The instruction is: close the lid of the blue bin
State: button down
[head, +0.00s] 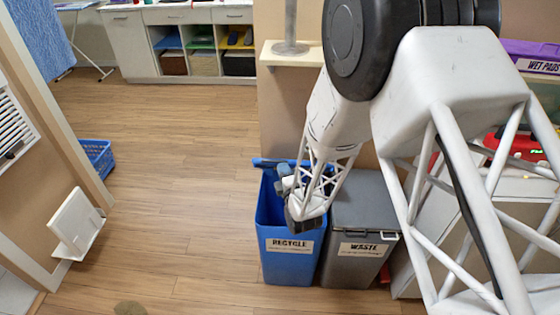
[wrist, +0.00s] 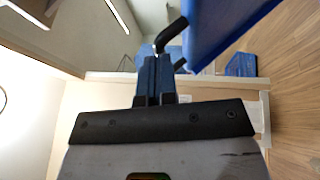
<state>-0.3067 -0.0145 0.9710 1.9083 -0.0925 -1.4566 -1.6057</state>
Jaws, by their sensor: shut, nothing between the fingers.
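The blue bin (head: 290,270), labelled RECYCLE, stands on the floor in the middle of the head view with its top open. A blue strip at its back rim (head: 263,162) looks like the raised lid seen edge-on. My gripper (head: 282,172) is over the bin's opening near that strip, partly hidden by my wrist. In the wrist view my gripper's fingers (wrist: 155,68) are shut and empty. A blue panel (wrist: 222,28), apparently the lid, is just beyond them to the right. A black bent handle (wrist: 170,35) is close to the fingertips; contact is unclear.
A grey bin (head: 352,267) labelled WASTE stands closed to the right, close to the blue bin. A tan wall panel with a ledge (head: 290,105) is behind. A blue basket (head: 97,157) lies at the left. The wooden floor (head: 185,180) left of the bins is clear.

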jog(key=s+d+r+m+g+h, duration=0.35)
jog(key=d+r+m, duration=0.3)
jog(key=r, duration=0.25)
jog(key=s+d+r+m+g+h, duration=0.35)
jog(key=d+r+m, duration=0.25)
jog(key=d+r, duration=0.2)
jog(key=s+d+r+m+g, duration=0.3)
jog(key=s+r+m, duration=0.1)
jog(key=s, duration=0.6)
jog(key=s+d+r+m+g, duration=0.2)
jog(key=s+r+m+g, duration=0.15)
jog(key=s, duration=0.55)
jog(key=s+d+r+m+g, duration=0.2)
jog(key=s+d+r+m, duration=0.15)
jog(key=s, duration=0.65)
jog(key=w+a, duration=0.5)
jog(key=w, duration=0.7)
jog(key=w+a, duration=0.5)
jog(key=w, duration=0.6)
jog(key=w+a+f, duration=0.5)
jog(key=w+a, duration=0.2)
jog(key=w, duration=0.1)
jog(key=w+a+f, duration=0.6)
jog(key=w+a, duration=0.2)
jog(key=w, duration=0.1)
jog(key=shift+f+h, duration=0.15)
jog(key=shift+h, duration=0.25)
